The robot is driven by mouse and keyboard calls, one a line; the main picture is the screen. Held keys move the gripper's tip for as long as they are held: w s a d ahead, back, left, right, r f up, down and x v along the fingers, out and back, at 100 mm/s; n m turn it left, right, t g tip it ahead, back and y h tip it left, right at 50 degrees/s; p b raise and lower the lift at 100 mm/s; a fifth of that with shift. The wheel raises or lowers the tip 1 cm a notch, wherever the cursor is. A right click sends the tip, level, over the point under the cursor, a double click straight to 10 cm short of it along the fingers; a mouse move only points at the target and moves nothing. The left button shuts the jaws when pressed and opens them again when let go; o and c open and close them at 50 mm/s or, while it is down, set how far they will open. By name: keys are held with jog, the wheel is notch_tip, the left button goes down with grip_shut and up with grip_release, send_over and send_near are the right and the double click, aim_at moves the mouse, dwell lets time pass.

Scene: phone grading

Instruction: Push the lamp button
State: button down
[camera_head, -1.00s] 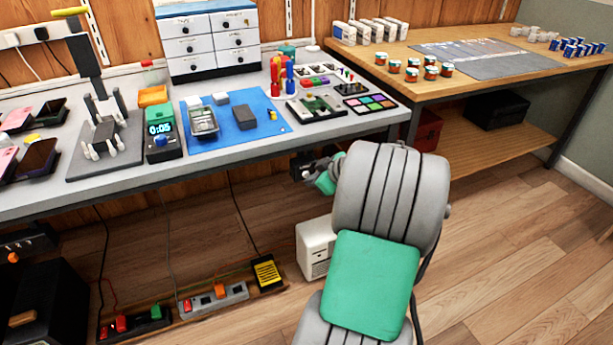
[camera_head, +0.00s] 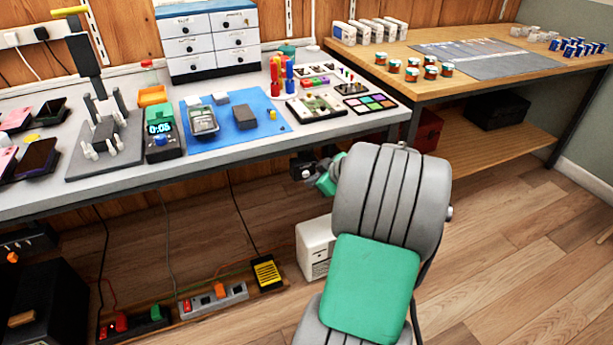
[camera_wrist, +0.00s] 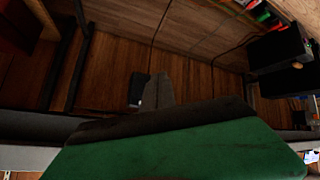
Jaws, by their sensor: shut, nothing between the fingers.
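A small black box (camera_head: 302,167) with a pale round knob sits under the front edge of the grey bench. It may be the lamp button; no label can be read. My gripper (camera_head: 313,181) is beside it, just to the right and slightly below, partly hidden by my arm. In the wrist view a dark box (camera_wrist: 137,88) with a pale spot shows just left of my fingertips (camera_wrist: 160,78). The fingers are together and empty. I cannot tell whether they touch the box. No lamp is clearly identifiable.
The grey bench (camera_head: 250,150) overhangs my gripper, carrying a blue mat (camera_head: 262,128) and a timer (camera_head: 160,128). A white cabinet (camera_head: 314,247) stands below. Power strips (camera_head: 215,300) and cables lie at the lower left. The floor at the right is clear.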

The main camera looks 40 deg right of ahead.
jog(key=shift+s, duration=0.3)
jog(key=s, duration=0.2)
jog(key=s+a, duration=0.1)
jog(key=s, duration=0.2)
jog(key=shift+s+a, duration=0.35)
jog(key=shift+a, duration=0.05)
jog(key=c, duration=2.1)
grip_release()
